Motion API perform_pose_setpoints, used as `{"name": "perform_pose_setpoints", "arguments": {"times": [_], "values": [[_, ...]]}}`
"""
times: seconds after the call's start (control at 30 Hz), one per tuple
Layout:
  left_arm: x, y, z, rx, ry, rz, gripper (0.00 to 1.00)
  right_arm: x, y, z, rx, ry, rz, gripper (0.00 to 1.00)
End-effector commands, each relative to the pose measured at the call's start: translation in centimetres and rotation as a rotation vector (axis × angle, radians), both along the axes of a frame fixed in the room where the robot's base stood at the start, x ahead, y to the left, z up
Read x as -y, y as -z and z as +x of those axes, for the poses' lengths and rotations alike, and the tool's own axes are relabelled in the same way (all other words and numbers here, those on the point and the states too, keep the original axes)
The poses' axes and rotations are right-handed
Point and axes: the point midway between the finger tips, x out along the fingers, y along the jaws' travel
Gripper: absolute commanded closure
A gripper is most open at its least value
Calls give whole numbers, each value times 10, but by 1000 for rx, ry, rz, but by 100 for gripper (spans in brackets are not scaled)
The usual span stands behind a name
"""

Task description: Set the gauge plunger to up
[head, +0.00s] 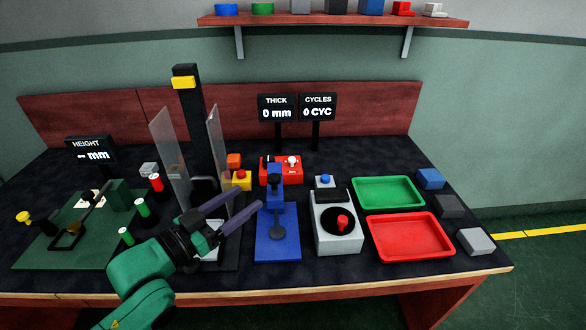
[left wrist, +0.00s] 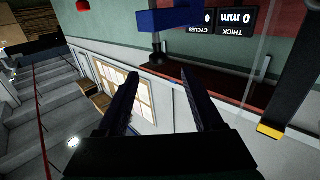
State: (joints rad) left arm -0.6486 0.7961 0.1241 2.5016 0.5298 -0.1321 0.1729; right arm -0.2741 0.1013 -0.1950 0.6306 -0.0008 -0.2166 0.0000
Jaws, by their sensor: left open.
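The gauge is a blue stand with a flat blue base (head: 278,245) and a blue upper arm (head: 275,169) in the head view. A dark plunger (head: 275,181) with a round knob is at its upper arm, and a thin dark stem runs down toward the base. I cannot tell the plunger's exact height. My left gripper (head: 246,199) is open and empty, its fingers just left of the gauge stem. In the left wrist view its spread fingers (left wrist: 160,75) point toward a blue block (left wrist: 178,17) with a dark rod. My right gripper is out of view.
The THICK display (head: 278,107) reads 0 mm. Clear upright panels (head: 170,155) and a black column (head: 187,120) stand behind my left gripper. A grey box with a red button (head: 342,222) stands right of the gauge, then green (head: 388,179) and red (head: 385,252) trays.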

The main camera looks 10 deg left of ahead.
Motion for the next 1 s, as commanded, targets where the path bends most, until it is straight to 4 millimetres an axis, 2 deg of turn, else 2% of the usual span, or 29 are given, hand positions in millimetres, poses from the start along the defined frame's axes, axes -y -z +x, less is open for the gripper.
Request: {"name": "perform_pose_setpoints", "arguments": {"times": [0.03, 0.1, 0.2, 0.3, 0.5, 0.6, 0.73, 0.97, 1.0], "values": [[3, 4, 6, 8, 0, -1, 32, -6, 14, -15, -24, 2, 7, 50], [9, 4, 13, 9, 4, -2, 32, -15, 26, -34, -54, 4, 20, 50], [16, -3, 29, 5, 0, -3, 32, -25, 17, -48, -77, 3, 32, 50], [27, -4, 45, 5, 4, -1, 32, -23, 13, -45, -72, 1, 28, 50], [51, -4, 84, 3, 3, -2, 32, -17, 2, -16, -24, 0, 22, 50], [61, -2, 101, 2, 3, -1, 32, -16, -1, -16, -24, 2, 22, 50], [68, -1, 112, 0, 4, 2, 32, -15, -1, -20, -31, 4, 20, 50], [69, 1, 114, 0, 5, 4, 32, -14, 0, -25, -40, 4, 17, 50], [69, 1, 114, 0, 4, 4, 36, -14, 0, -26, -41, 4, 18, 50]]}}
